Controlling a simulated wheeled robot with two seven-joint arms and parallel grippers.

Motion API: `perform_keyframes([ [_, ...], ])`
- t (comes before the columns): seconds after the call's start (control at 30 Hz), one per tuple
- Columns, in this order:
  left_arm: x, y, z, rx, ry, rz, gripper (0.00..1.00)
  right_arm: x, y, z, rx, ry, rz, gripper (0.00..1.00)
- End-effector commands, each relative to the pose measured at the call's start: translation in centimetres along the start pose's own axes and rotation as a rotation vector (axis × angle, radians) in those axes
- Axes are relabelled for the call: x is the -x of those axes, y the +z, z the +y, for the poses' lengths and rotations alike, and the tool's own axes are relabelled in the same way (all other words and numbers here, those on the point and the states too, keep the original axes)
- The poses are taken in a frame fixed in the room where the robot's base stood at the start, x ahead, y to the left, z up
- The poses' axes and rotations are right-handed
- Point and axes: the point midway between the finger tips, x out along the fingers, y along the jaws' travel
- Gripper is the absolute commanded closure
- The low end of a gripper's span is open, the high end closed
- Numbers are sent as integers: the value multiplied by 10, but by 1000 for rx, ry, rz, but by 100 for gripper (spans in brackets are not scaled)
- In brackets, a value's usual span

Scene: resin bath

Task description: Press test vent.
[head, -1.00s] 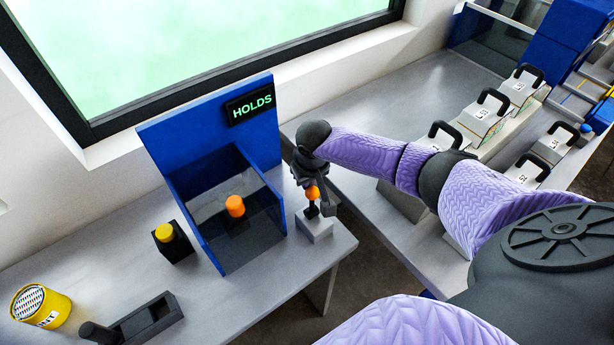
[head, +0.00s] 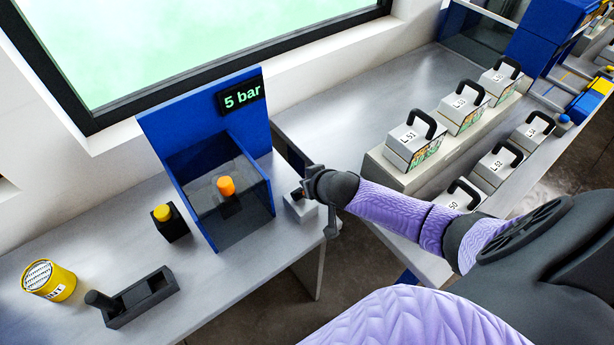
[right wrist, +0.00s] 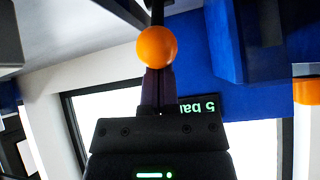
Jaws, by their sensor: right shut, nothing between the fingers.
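The blue test stand (head: 190,110) has a display (head: 240,96) reading "5 bar". Its clear-walled box holds an orange-capped part (head: 226,187). A small grey block (head: 300,208) at the right end of the bench carries the lever. The lever's orange ball knob (right wrist: 157,46) shows in the right wrist view on a dark stem, at the tips of my right gripper (right wrist: 158,78). In the head view my right gripper (head: 303,192) is over the block and hides the knob. It is shut with nothing held; whether it touches the knob I cannot tell. My left gripper is out of view.
A yellow button on a black box (head: 163,213), a yellow tin (head: 50,281) and a black tray (head: 140,298) are on the bench to the left. Several labelled, handled weights (head: 412,146) stand on the right-hand bench. A gap separates the benches.

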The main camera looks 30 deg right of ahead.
Motion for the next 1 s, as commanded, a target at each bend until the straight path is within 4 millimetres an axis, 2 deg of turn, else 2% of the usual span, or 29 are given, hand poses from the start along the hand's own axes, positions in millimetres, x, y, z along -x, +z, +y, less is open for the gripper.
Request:
perform_keyframes([
  [0.1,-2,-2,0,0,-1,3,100,2,12,1,-11,-16,83,100],
  [0.33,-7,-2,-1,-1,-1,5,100,6,24,4,-19,-41,230,100],
  [1.0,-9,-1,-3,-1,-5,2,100,8,33,6,-15,-42,231,100],
])
